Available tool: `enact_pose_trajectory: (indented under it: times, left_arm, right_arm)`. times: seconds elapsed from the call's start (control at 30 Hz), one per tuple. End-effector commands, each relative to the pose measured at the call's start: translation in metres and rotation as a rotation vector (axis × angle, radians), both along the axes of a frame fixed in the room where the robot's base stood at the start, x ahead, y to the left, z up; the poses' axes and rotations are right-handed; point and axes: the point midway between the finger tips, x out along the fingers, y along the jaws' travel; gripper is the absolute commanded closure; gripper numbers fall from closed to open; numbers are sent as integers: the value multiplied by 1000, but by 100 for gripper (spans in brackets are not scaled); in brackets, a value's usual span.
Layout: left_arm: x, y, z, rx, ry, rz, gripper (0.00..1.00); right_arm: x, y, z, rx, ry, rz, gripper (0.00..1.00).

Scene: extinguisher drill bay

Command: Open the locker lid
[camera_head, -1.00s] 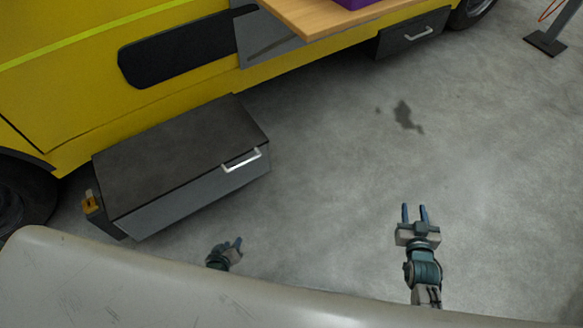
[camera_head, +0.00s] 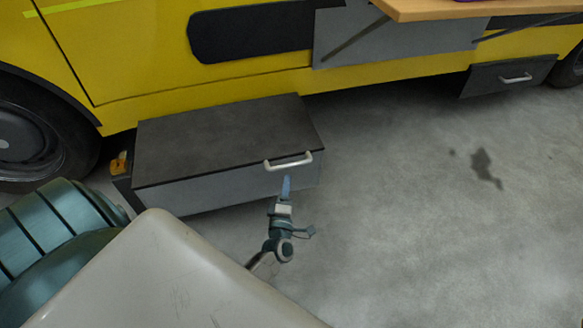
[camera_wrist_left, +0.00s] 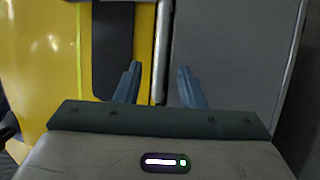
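The locker (camera_head: 230,185) is a low grey box beside the yellow vehicle, with a dark flat lid (camera_head: 220,138) that lies shut. A pale bar handle (camera_head: 289,162) is at the front edge near the right end. My left gripper (camera_head: 286,183) is just below the handle in the head view, fingers pointing at it. In the left wrist view my left gripper (camera_wrist_left: 159,82) is open, its fingers apart. A pale upright bar (camera_wrist_left: 163,50), seemingly the handle, shows between them, with the grey front (camera_wrist_left: 230,60) to the right. Contact is not visible. My right gripper is out of view.
The yellow vehicle (camera_head: 150,60) stands behind the locker, with a wheel (camera_head: 30,130) at the left. A wooden shelf (camera_head: 450,8) and a second grey box with a handle (camera_head: 510,76) are at the upper right. The concrete floor (camera_head: 400,230) to the right is clear.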

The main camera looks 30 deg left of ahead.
Motion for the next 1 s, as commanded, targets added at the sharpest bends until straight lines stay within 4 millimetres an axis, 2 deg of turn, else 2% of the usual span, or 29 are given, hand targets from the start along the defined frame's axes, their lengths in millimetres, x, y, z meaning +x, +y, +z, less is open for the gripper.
enact_pose_trajectory:
  times: [0.2,0.4,0.8,0.87,1.0]
  left_arm:
    - [39,19,7,3,-1,-1,64]
    - [61,30,11,3,2,-1,64]
    - [68,34,14,2,3,-1,64]
    - [68,34,13,2,3,-1,74]
    - [68,34,13,2,3,-1,100]
  right_arm:
    - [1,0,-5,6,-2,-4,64]
    - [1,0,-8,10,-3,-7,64]
    - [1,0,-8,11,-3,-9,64]
    - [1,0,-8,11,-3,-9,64]
    - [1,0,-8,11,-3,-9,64]
